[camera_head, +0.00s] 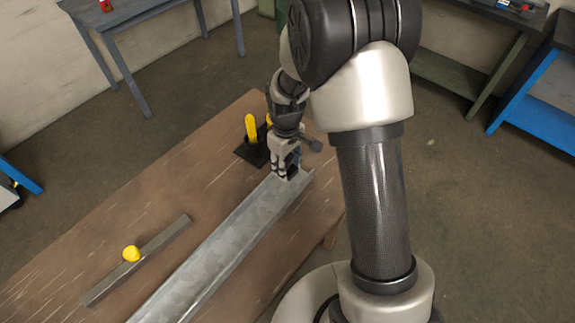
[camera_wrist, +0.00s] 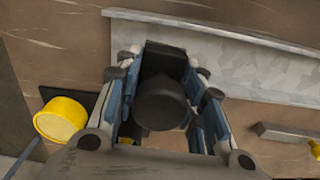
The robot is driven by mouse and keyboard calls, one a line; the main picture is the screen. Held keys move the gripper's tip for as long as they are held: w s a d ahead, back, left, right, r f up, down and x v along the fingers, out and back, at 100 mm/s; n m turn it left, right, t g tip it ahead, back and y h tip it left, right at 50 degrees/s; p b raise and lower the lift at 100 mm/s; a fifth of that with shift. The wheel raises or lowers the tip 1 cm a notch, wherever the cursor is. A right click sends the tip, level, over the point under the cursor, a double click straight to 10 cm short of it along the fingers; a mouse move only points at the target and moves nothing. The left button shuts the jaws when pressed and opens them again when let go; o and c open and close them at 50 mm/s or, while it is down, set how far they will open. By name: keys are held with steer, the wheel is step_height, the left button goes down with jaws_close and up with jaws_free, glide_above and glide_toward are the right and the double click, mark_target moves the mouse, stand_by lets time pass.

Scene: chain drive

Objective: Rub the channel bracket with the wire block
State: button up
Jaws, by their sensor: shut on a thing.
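The channel bracket (camera_head: 230,243) is a long grey metal channel lying slantwise on the wooden table. In the wrist view the channel bracket (camera_wrist: 250,65) runs from the top middle to the right edge. My gripper (camera_head: 287,172) is over the bracket's far end, pointing down. In the wrist view my gripper (camera_wrist: 166,105) is shut on the wire block (camera_wrist: 163,62), a dark block with a round black knob. The block overlaps the bracket's end in that view. I cannot tell whether it touches the metal, and its underside is hidden.
A black holder (camera_head: 247,154) with yellow-handled pieces (camera_head: 251,128) stands just left of my gripper. A flat metal bar (camera_head: 160,243) with a yellow knob (camera_head: 131,254) lies left of the bracket. The wooden table (camera_head: 190,180) is bare between them.

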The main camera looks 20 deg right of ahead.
steer(key=p, duration=0.2)
steer(key=shift+r+p, duration=0.25)
steer(key=shift+p, duration=0.05)
stand_by(0.3)
